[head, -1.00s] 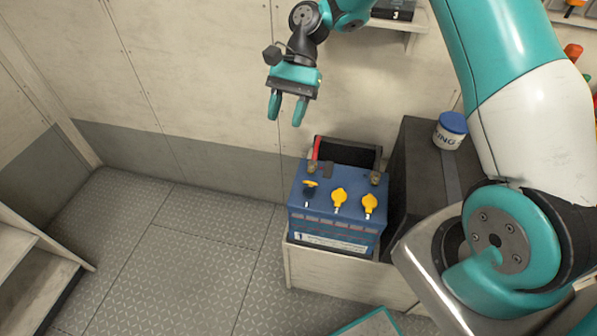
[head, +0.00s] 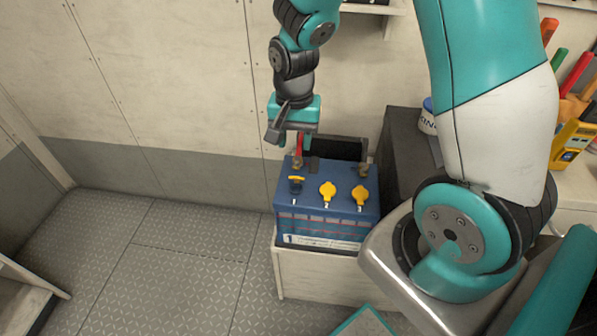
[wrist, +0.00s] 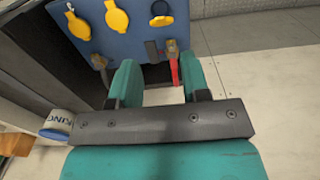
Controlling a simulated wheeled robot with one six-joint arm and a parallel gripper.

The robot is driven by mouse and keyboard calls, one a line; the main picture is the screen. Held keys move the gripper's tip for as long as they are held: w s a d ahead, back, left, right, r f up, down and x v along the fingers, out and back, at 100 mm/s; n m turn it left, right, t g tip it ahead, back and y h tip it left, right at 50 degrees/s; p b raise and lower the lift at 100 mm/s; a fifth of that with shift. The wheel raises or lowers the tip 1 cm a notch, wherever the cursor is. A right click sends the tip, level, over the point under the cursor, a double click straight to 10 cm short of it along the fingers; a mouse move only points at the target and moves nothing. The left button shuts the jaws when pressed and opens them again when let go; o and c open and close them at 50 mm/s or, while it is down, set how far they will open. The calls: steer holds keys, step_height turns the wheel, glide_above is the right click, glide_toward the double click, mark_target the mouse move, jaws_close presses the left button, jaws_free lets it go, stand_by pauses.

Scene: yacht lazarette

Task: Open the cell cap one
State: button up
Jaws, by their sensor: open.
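The blue battery (head: 327,213) stands in a pale box, with three caps in a row on its top. The leftmost cap (head: 296,184) shows yellow and dark, unlike the all-yellow middle cap (head: 327,194) and right cap (head: 360,195). A "1" is printed at the left of the battery's front label. In the wrist view the yellow-and-dark cap (wrist: 161,8) is at the top, beyond the fingers. My gripper (head: 296,139) is open and empty, above the battery's back left part and apart from the caps. Its two fingers (wrist: 160,82) show in the wrist view.
A red-covered terminal (wrist: 174,68) and a bare terminal (head: 363,170) stand at the battery's back corners. A dark box (head: 400,150) and a blue-lidded tub (head: 428,117) are to the right. The wall is close behind. Floor at left (head: 150,255) is clear.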

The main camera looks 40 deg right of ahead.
mark_target(296, 178)
step_height(296, 178, down, 11)
steer(key=shift+r+b, duration=0.15)
steer(key=shift+b, duration=0.25)
